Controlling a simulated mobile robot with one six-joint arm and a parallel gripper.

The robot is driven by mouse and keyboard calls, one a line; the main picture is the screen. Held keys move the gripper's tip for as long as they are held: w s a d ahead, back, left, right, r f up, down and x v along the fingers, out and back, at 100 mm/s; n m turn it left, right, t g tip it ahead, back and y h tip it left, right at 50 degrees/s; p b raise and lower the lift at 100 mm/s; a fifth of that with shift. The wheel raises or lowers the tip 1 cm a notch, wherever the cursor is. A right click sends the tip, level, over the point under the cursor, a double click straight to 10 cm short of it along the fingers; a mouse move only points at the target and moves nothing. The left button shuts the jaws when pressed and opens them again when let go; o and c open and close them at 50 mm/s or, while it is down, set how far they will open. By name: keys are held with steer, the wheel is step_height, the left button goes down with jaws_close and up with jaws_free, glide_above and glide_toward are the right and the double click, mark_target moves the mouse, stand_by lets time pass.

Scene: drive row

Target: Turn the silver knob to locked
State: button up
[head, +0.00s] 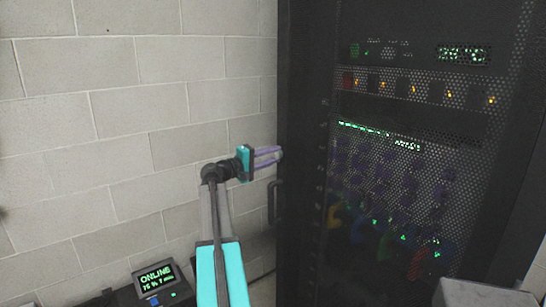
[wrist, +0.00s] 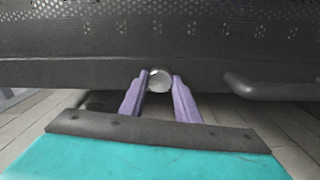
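The silver knob (wrist: 159,80) is small and round and sits on the front edge of the dark rack door. In the wrist view it lies between the tips of my gripper's two purple fingers (wrist: 161,77). The fingers appear to touch it on both sides, so my gripper looks shut on it. In the head view my gripper (head: 277,154) reaches right to the door's left edge, and only a pale bit of the knob (head: 281,154) shows at the fingertips. The knob's marking and its turned position cannot be read.
A dark door handle (head: 272,201) is just below my gripper; it also shows at right in the wrist view (wrist: 270,87). The perforated rack (head: 400,170) fills the right. A console reading ONLINE (head: 158,281) stands low near the block wall (head: 110,130).

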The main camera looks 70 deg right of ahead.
steer(key=o, duration=0.4)
steer(key=shift+s, duration=0.15)
steer(key=shift+a, duration=0.1)
steer(key=b+v, duration=0.2)
steer(key=v, duration=1.1)
steer(key=shift+w+a+b, duration=0.25)
steer(key=shift+a+b, duration=0.05)
